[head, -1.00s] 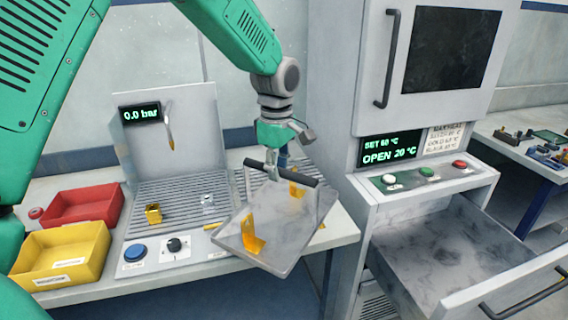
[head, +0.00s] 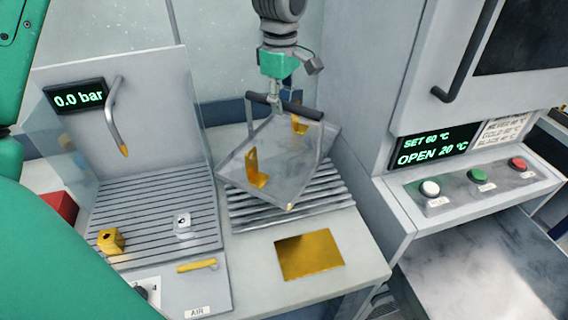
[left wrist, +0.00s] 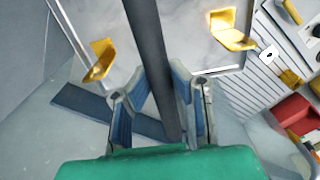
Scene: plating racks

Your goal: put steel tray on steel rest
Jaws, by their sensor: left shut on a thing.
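The steel tray (head: 226,172) hangs from a dark bar handle, tilted in the head view, with two gold brackets (head: 256,170) on it. My left gripper (head: 275,104) is shut on the handle; in the left wrist view its fingers (left wrist: 165,100) close around the dark bar (left wrist: 150,50). The steel rest (head: 335,200), a ribbed grey slab, lies on the bench below and behind the tray. The tray hides part of it, and I cannot tell whether they touch. My right gripper is not in view.
Left of the rest is a slatted air station (head: 150,210) with a gold block (head: 111,240), a small clear piece (head: 183,225) and a nozzle (head: 122,140). A gold plate (head: 309,255) lies in front of the rest. An open oven drawer (head: 480,270) is at right.

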